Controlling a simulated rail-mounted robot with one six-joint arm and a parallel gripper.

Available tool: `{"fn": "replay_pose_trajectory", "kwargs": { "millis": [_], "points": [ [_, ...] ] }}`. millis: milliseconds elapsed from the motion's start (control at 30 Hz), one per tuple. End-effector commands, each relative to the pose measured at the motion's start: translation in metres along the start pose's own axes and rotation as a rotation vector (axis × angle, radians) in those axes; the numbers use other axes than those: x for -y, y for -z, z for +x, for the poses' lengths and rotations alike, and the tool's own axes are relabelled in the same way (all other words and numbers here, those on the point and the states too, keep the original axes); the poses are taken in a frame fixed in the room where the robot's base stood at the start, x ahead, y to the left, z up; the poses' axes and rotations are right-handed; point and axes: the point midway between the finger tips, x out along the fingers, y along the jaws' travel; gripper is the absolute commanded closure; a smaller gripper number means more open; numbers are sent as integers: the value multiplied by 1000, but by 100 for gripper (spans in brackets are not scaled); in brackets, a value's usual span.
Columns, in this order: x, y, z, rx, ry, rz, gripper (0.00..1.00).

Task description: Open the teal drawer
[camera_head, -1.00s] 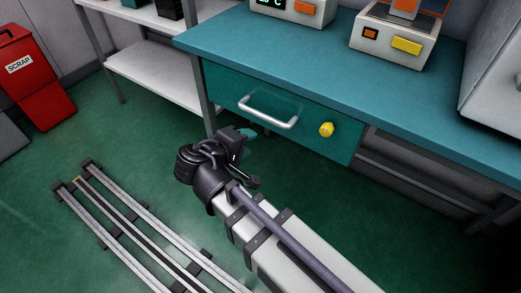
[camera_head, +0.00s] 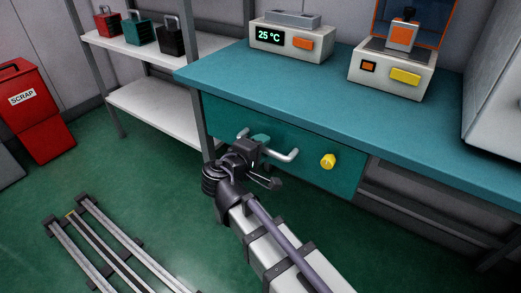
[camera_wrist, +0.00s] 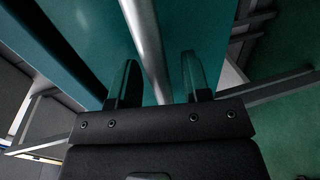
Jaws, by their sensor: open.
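The teal drawer (camera_head: 225,113) is shut under the bench top. Its silver bar handle (camera_head: 286,156) is partly hidden behind my gripper in the head view. My gripper (camera_head: 261,141) is at the handle's left and middle part. In the wrist view my gripper (camera_wrist: 160,77) is open, with one finger on each side of the handle bar (camera_wrist: 147,45). The bar shows clear gaps to both fingers. The drawer front (camera_wrist: 180,25) lies beyond it.
White shelves (camera_head: 150,105) stand left. A red scrap bin (camera_head: 35,110) is far left. Green floor in front of the drawer is open, with rails (camera_head: 105,240) lower left.

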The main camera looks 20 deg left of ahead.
Motion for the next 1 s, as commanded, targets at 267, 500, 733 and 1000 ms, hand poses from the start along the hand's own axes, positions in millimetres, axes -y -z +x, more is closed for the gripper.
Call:
{"fn": "replay_pose_trajectory", "kwargs": {
  "millis": [267,500,733,1000],
  "points": [
    [0,0,0,0,0,0,66],
    [0,0,0,0,1,0,89],
    [0,0,0,0,1,0,100],
    [0,-1,-1,2,1,0,100]
  ]
}}
